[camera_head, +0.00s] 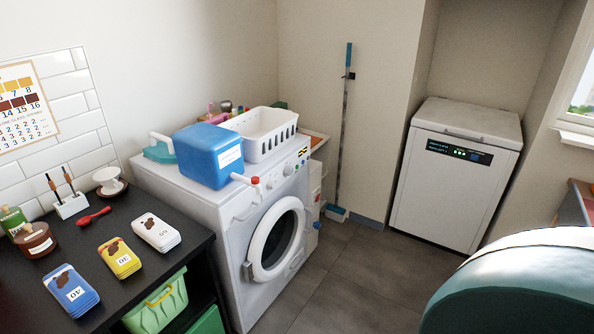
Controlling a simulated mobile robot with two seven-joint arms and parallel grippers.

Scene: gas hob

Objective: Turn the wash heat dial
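The white washing machine (228,240) stands left of centre, with its round door (276,238) facing right and shut. Its control panel runs along the top of the front. A small round dial (288,169) shows on the panel, near a dark display with yellow marks (303,152). The markings are too small to read, so I cannot tell whether this is the wash heat dial or where it points. Neither of my grippers is in view.
A blue container (209,155) with a red-capped spout (255,180) and a white basket (262,130) sit on the machine. A black counter (125,212) holds several small items. A white appliance (455,180) stands at right. Floor (345,275) is clear. A rounded teal object (520,290) fills the lower right.

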